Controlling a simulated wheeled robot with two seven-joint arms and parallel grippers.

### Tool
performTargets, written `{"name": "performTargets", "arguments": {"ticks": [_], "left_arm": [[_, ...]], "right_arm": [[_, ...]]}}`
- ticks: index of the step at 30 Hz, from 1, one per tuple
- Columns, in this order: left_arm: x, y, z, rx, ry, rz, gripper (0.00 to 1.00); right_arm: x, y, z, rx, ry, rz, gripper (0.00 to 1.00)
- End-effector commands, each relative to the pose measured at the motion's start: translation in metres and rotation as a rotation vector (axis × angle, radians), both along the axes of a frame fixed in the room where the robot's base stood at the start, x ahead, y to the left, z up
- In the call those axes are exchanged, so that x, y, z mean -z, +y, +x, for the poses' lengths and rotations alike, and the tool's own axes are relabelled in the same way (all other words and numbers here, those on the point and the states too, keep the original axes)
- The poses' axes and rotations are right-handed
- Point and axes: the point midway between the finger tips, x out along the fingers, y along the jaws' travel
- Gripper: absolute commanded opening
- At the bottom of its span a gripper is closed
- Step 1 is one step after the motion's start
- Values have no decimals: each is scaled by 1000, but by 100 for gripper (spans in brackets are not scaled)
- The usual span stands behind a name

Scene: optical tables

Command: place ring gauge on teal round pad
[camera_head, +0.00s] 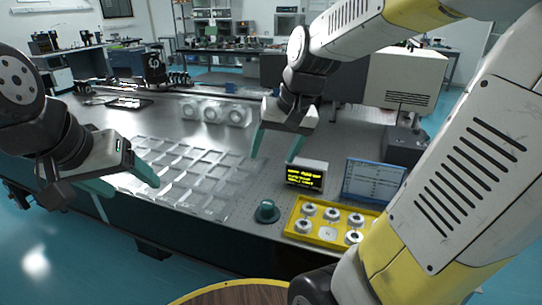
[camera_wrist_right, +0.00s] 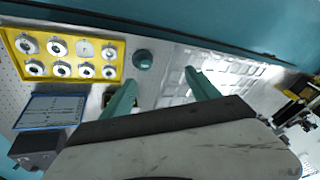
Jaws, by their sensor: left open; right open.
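Several silver ring gauges (camera_head: 309,209) sit in a yellow tray (camera_head: 290,231) at the table's front edge; the ring gauges (camera_wrist_right: 58,48) and the tray (camera_wrist_right: 120,57) also show in the right wrist view. One tray place looks pale and flat, without a ring. The teal round pad (camera_head: 267,211) is on the table left of the tray, and also shows in the right wrist view (camera_wrist_right: 143,59). My right gripper (camera_head: 276,151) is open and empty, above the table beyond the pad; its fingers show apart in the wrist view (camera_wrist_right: 162,88). My left gripper (camera_head: 124,182) is open and empty at the left.
A small display with yellow text (camera_head: 306,175) and a blue-framed screen (camera_head: 373,180) stand behind the tray. A clear compartmented organizer (camera_head: 190,172) lies left of the pad. White round parts (camera_head: 213,112) stand farther back. My right forearm crosses the right side.

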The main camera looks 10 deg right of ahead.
Motion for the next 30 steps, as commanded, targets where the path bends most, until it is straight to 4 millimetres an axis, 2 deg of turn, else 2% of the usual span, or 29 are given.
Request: {"name": "performTargets", "arguments": {"ticks": [1,3,6,10,15,30], "left_arm": [[0,0,0,0,0,0,70],[0,0,0,0,0,0,70],[0,0,0,0,0,0,70],[0,0,0,0,0,0,70],[0,0,0,0,0,0,70],[0,0,0,0,0,0,70]], "right_arm": [[-12,0,-20,-23,-51,-3,70],[-20,2,-43,-56,-104,-16,70],[-26,3,-69,-94,-169,-39,70],[-29,5,-90,-124,-222,-65,70],[-28,5,-98,-138,-243,-79,70],[-29,5,-98,-137,-243,-77,70]]}}
